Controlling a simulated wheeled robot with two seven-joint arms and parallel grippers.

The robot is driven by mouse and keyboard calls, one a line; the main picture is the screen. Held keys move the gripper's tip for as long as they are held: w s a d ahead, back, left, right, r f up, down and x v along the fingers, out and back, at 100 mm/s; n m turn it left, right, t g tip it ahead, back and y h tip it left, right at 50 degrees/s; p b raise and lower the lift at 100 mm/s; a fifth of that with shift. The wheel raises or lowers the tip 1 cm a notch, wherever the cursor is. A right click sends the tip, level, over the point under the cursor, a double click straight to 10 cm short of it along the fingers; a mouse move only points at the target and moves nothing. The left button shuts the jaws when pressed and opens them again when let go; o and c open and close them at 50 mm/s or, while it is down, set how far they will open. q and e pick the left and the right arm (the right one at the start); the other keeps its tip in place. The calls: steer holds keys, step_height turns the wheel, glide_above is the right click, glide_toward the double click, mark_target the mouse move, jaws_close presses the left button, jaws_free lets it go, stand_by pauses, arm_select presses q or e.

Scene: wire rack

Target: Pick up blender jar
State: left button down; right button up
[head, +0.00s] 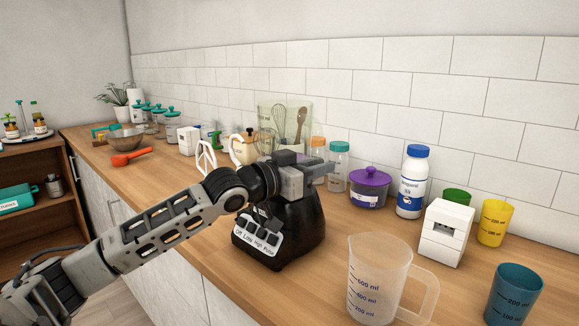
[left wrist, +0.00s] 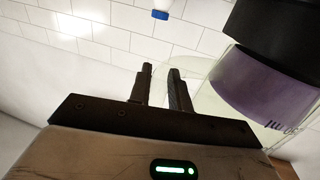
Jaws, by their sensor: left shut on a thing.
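The black blender base (head: 305,232) with a white button panel stands on the wooden counter. A clear, see-through vessel (head: 265,108), seemingly the blender jar, shows above and behind my left gripper, with a whisk and a wooden spoon visible in or through it. My left gripper (head: 325,171) is over the base, fingers pointing right. In the left wrist view its fingers (left wrist: 160,88) are close together beside a clear wall (left wrist: 212,98), with purple and a black part to the right. It is shut on the jar, though the contact is hard to make out. My right gripper is not in view.
A measuring jug (head: 375,285), a white device (head: 445,235) and a teal cup (head: 515,295) stand at the right. A purple-lidded container (head: 370,188) and a blue-capped bottle (head: 412,182) are behind. The tiled wall bounds the counter.

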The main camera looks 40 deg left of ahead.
mark_target(314, 148)
arm_select(q)
steer(key=shift+r, duration=0.3)
steer(key=shift+r, duration=0.1)
steer(key=shift+r, duration=1.35)
steer(key=shift+s+r, duration=0.15)
steer(key=shift+r, duration=0.15)
steer(key=s+d+r+b, duration=0.1)
steer(key=s+d+r, duration=0.6)
steer(key=s+r, duration=0.2)
steer(key=shift+s+r, duration=0.15)
steer(key=shift+s, duration=1.1)
steer(key=shift+d, duration=0.1)
